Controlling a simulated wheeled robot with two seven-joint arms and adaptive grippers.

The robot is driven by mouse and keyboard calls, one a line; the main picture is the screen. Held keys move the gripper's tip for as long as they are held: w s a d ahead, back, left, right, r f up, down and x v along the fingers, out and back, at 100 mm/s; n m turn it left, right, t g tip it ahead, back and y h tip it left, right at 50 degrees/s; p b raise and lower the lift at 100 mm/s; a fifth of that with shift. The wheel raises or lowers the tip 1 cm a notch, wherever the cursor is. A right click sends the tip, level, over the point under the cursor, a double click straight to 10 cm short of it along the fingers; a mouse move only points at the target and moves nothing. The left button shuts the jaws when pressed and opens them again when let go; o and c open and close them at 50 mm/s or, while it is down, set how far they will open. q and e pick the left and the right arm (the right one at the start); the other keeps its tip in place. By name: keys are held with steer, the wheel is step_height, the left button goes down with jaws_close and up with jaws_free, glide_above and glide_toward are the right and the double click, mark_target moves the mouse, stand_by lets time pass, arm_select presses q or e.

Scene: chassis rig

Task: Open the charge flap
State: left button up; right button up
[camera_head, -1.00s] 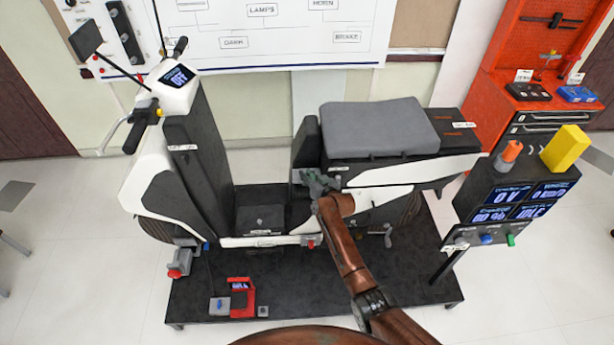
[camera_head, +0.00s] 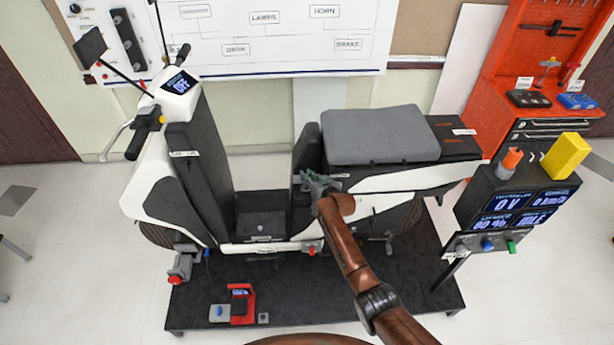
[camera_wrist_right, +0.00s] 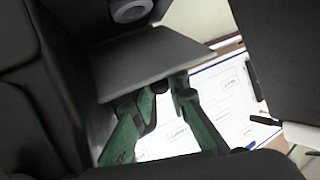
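The scooter (camera_head: 390,184) stands on a dark platform. In the right wrist view, the charge flap (camera_wrist_right: 155,58) is a grey plate standing out from the dark body, with a round socket (camera_wrist_right: 130,10) showing beyond it. My right gripper (camera_head: 313,182) is at the scooter's body, below the front of the seat, and covers the flap area in the head view. In the right wrist view its two green fingers (camera_wrist_right: 164,88) are apart, with their tips at the flap's edge. Whether they touch the flap I cannot tell. My left gripper is not in view.
The grey seat (camera_head: 378,134) overhangs close above my right gripper. The footwell (camera_head: 262,226) is free to its left. A display stand (camera_head: 510,205) stands at the right, and a red device (camera_head: 242,303) lies on the platform (camera_head: 345,295).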

mark_target(308, 196)
steer(key=o, duration=0.5)
steer(key=shift+r, duration=0.15)
steer(key=shift+c, duration=0.2)
